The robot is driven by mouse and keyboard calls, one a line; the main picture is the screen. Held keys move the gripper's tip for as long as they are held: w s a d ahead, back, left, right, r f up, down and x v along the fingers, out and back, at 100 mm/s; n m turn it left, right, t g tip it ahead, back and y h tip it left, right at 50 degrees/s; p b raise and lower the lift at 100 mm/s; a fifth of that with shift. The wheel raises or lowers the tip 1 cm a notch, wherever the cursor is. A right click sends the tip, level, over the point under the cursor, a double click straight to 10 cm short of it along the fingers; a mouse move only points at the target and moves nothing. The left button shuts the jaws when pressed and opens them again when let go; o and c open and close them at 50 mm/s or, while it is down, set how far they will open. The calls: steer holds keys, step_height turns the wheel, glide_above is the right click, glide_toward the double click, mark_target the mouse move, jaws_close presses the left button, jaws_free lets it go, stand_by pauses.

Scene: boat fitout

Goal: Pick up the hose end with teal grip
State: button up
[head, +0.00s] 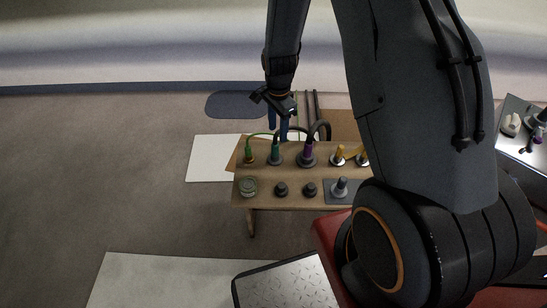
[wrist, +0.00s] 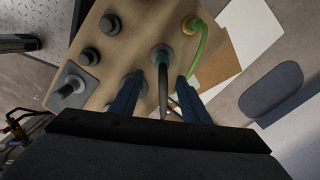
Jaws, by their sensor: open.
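The hose end with teal grip (head: 276,149) stands upright in a grey round base in the back row of a tan bench. In the wrist view the teal grip (wrist: 162,58) shows just beyond my fingertips, with its dark hose running back between the fingers. My gripper (head: 278,131) is open and points down over the bench's back edge, close to the teal grip. In the wrist view my gripper (wrist: 160,78) has its blue fingers spread on either side of the hose. I cannot tell whether either finger touches it.
A green hose end (head: 249,152) stands left of the teal one, a purple one (head: 307,150) right, then a yellow one (head: 339,152). The front row of the bench (head: 262,200) holds dark caps (head: 281,188) and a grey fitting (head: 341,187).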

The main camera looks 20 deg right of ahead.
mark_target(276, 143)
steer(key=f, duration=0.2)
steer(key=shift+w+f+m, duration=0.35)
steer(key=shift+w+m, duration=0.05)
steer(key=f, duration=0.5)
steer(key=f+b, duration=0.1)
steer(key=f, duration=0.1)
steer(key=shift+s+a+f, duration=0.2)
steer(key=shift+s+a, duration=0.1)
steer(key=shift+a, duration=0.05)
jaws_close()
